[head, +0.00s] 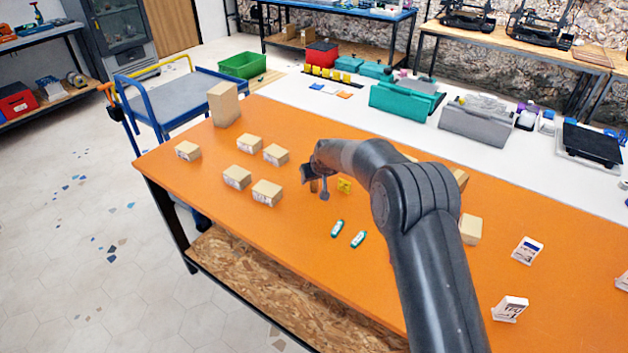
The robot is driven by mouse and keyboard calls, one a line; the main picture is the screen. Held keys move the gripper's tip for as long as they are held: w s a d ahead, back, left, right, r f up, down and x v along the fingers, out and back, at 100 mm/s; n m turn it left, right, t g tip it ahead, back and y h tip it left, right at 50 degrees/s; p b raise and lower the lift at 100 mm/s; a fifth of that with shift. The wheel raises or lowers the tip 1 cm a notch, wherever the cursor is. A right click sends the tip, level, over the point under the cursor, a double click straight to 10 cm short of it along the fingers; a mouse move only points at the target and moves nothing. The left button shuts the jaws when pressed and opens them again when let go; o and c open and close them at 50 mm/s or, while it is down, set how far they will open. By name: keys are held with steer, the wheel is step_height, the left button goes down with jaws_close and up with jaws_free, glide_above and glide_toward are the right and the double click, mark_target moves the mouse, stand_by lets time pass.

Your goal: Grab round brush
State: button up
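My gripper (316,187) is over the middle of the orange table (290,302), pointing down. A small brown piece (314,186) shows at the gripper's fingers. It may be part of the round brush, but it is too small and too covered to be sure. I cannot tell whether it is between the fingers or behind them. No other thing in view is clearly a round brush. A small yellow object (344,186) lies just right of the gripper.
Several cardboard boxes (237,177) stand left of the gripper, with a taller box (223,104) at the back left corner. Two teal-and-white tubes (358,239) lie in front. White labelled cards (510,309) stand at the right. My arm hides part of the table's right side.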

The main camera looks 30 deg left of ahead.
steer(key=shift+a+f, duration=0.1)
steer(key=shift+c, duration=0.4)
steer(key=c, duration=0.9)
steer(key=shift+c, duration=0.4)
